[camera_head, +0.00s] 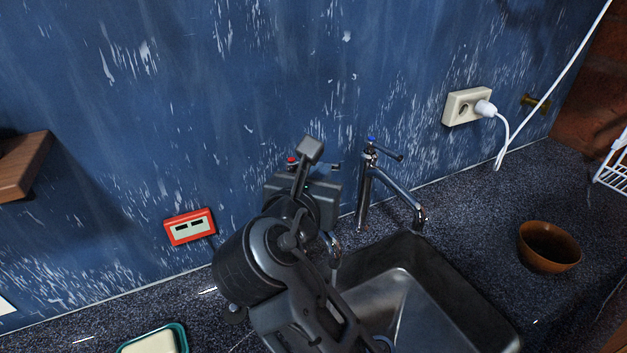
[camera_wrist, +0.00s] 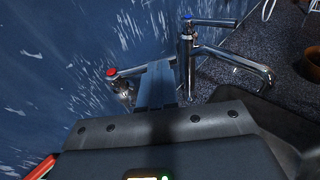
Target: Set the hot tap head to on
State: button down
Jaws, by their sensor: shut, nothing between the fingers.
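The hot tap head with its red cap (camera_head: 292,161) stands by the blue wall at the back of the sink, largely hidden behind my arm. In the wrist view the red-capped hot tap head (camera_wrist: 112,72) is just left of my gripper, and its lever points right towards the fingers. My gripper (camera_wrist: 160,68) is shut and empty, close to the lever's end; I cannot tell whether they touch. The blue-capped cold tap (camera_head: 371,140) stands to the right, its lever pointing right; it also shows in the wrist view (camera_wrist: 187,40).
A metal sink (camera_head: 440,288) lies below the taps. A brown bowl (camera_head: 548,247) stands to its right. A white socket with plug (camera_head: 467,106) and a red-framed socket (camera_head: 190,227) are on the wall. A soap dish (camera_head: 153,341) is at the front left.

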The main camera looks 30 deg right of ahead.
jog(key=shift+w+d, duration=0.15)
jog(key=d, duration=0.1)
jog(key=w+d, duration=0.1)
jog(key=shift+w+d, duration=0.15)
jog(key=shift+d, duration=0.15)
dwell(0.4)
